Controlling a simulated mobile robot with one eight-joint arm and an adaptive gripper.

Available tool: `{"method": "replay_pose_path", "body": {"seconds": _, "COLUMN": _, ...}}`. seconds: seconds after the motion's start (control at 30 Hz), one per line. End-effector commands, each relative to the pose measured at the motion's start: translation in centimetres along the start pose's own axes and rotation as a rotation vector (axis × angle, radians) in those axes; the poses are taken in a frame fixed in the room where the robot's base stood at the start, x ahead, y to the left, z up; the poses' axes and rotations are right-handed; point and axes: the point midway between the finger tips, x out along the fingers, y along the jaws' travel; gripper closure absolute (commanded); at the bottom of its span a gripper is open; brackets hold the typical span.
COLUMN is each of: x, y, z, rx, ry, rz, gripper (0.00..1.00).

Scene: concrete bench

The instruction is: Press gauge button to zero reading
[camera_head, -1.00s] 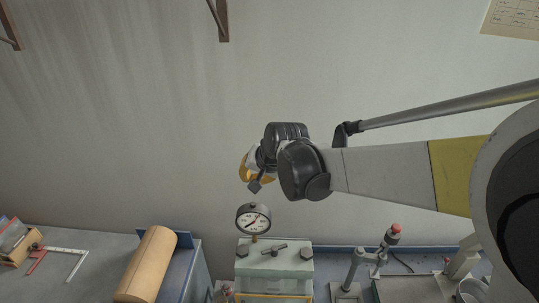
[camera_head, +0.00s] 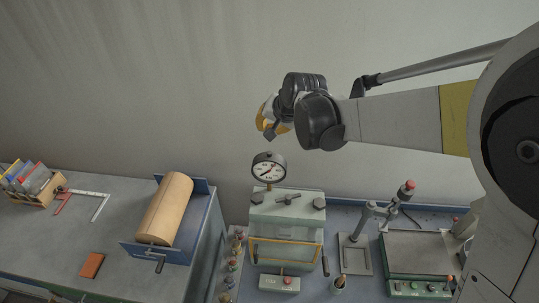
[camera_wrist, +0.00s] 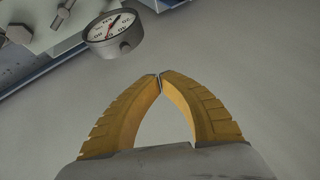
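The round gauge (camera_head: 269,167) has a white dial, a dark rim and a red needle. It stands upright on a pale metal box (camera_head: 287,207) with bolts on its lid. The gauge also shows at the top of the wrist view (camera_wrist: 115,35), with a small round dark feature on its rim; I cannot tell if that is the button. My gripper (camera_head: 266,127) is just above the gauge in the head view, apart from it. In the wrist view its yellow fingers (camera_wrist: 160,76) meet at the tips with nothing between them.
A small box with a red button (camera_head: 287,281) sits before the pale box. A stand with a red-topped lever (camera_head: 408,188) is at right. A brown roll (camera_head: 165,208) lies in a blue holder at left. The wall behind is bare.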

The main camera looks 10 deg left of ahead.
Motion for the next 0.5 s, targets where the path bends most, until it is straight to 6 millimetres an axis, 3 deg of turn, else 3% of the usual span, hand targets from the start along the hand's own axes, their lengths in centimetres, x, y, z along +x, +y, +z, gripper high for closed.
{"method": "replay_pose_path", "body": {"seconds": 0.3, "x": 4.0, "y": 2.1, "z": 2.1, "rx": 0.0, "ry": 0.0, "rz": 0.0, "gripper": 1.0}}
{"method": "replay_pose_path", "body": {"seconds": 0.5, "x": 4.9, "y": 2.6, "z": 2.6, "rx": 0.0, "ry": 0.0, "rz": 0.0, "gripper": 1.0}}
